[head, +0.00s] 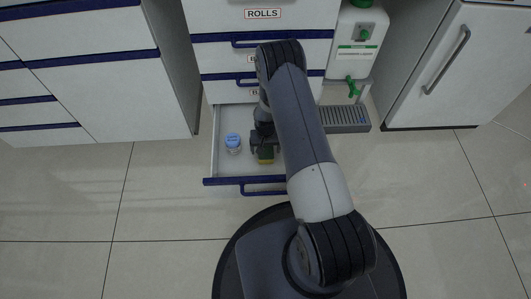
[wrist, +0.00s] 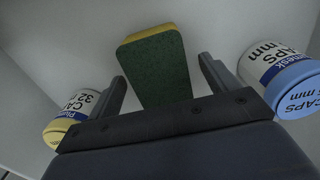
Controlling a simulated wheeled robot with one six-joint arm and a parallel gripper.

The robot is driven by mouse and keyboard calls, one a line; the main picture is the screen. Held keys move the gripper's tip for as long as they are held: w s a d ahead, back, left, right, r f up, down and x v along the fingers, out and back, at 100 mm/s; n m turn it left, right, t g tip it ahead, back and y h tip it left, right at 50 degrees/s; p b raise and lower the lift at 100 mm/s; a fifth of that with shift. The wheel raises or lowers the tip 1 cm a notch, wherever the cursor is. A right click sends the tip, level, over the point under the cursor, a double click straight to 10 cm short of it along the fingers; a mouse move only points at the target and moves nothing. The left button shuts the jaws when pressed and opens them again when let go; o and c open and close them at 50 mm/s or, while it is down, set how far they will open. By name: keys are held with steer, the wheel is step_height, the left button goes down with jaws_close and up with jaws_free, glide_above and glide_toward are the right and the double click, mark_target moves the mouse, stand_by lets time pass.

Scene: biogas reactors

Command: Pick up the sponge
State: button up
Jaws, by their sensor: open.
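The sponge (wrist: 158,70) has a green scouring face and a yellow body. It lies in the open bottom drawer (head: 222,160); the head view shows it (head: 266,154) partly covered by my gripper. My gripper (wrist: 162,80) is open, with one finger on each side of the sponge in the wrist view. A gap shows between each finger and the sponge. In the head view my gripper (head: 264,142) reaches down into the drawer, and my arm hides the drawer's right part.
A blue-capped jar (head: 233,143) stands left of my gripper in the drawer; it shows at the right in the wrist view (wrist: 285,78). A yellow-capped jar (wrist: 68,117) is close to the other finger. The drawer front (head: 225,182) and walls surround them. Closed drawers (head: 222,55) rise behind.

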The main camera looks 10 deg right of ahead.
mark_target(266, 149)
steer(key=shift+f, duration=0.7)
steer(key=shift+c, duration=0.2)
steer(key=c, duration=1)
step_height(266, 149, up, 10)
steer(key=p, duration=0.3)
steer(key=shift+r+p, duration=0.1)
steer(key=shift+p, duration=0.25)
